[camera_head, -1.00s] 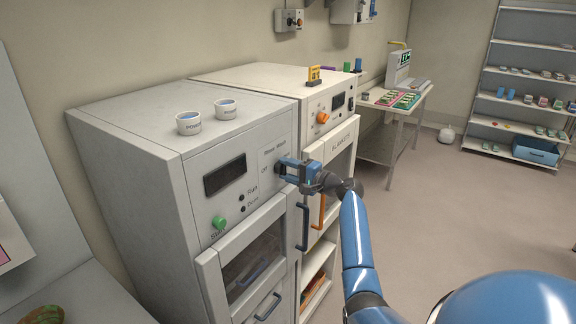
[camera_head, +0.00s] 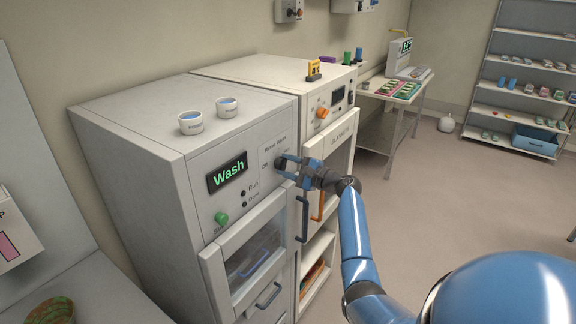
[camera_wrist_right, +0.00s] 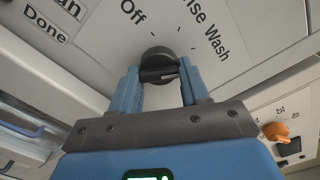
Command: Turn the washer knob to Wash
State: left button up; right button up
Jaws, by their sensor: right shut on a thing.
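The washer (camera_head: 130,150) is the nearer white cabinet in the head view. Its display (camera_head: 228,172) is lit and reads "Wash" in green. The black washer knob (camera_wrist_right: 157,54) sits on its front panel, by printed labels that include "Off" and "Wash". My right gripper (camera_wrist_right: 160,76) is shut on the knob's raised bar, one blue finger on each side. In the head view my right gripper (camera_head: 286,166) is at the panel and partly covers the knob. My left gripper is not in view.
A green start button (camera_head: 221,218) and a glass door with a blue handle are below the display. Two cups (camera_head: 191,123) stand on the washer top. The blanket cabinet (camera_head: 322,150) with an orange knob (camera_head: 322,112) stands close to the right. Open floor lies further right.

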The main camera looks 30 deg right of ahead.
jog(key=o, duration=1)
jog(key=shift+o, duration=0.2)
jog(key=b+v, duration=0.3)
jog(key=v, duration=0.7)
jog(key=shift+s+d+b, duration=0.2)
jog(key=shift+s+b, duration=0.1)
jog(key=shift+f, duration=0.1)
